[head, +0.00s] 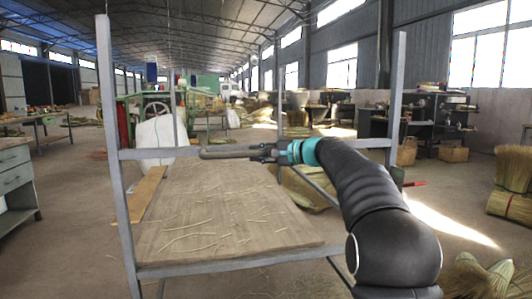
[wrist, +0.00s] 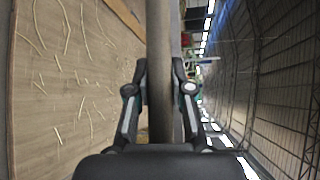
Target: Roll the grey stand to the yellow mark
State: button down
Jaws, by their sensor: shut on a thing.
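The grey stand (head: 113,185) is a metal frame with tall posts, a crossbar and a low wooden board strewn with straw bits; the board also shows in the wrist view (wrist: 60,90). It stands directly in front of me. My gripper (head: 262,152) reaches in from the right and is shut on the stand's horizontal grey bar. In the wrist view the bar runs upright between the two fingers (wrist: 160,88). My arm hides part of the stand's right side. I cannot make out a yellow mark on the floor in either view.
A grey drawer cabinet (head: 15,178) stands at the left. Straw bundles (head: 513,185) lie at the right, with more at the lower right (head: 480,275). A green machine (head: 158,112) and a white sack (head: 160,140) are behind the stand. Floor between cabinet and stand is clear.

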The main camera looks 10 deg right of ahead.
jog(key=shift+s+r, duration=0.1)
jog(key=shift+r, duration=0.25)
jog(key=c, duration=1)
grip_release()
jog(key=shift+a+f, duration=0.1)
jog(key=shift+a, duration=0.1)
jog(key=shift+d, duration=0.1)
jog(key=shift+d+f, duration=0.1)
jog(key=shift+s+d, duration=0.2)
jog(key=shift+d, duration=0.05)
jog(key=v, duration=1.1)
jog(key=shift+s+d, duration=0.1)
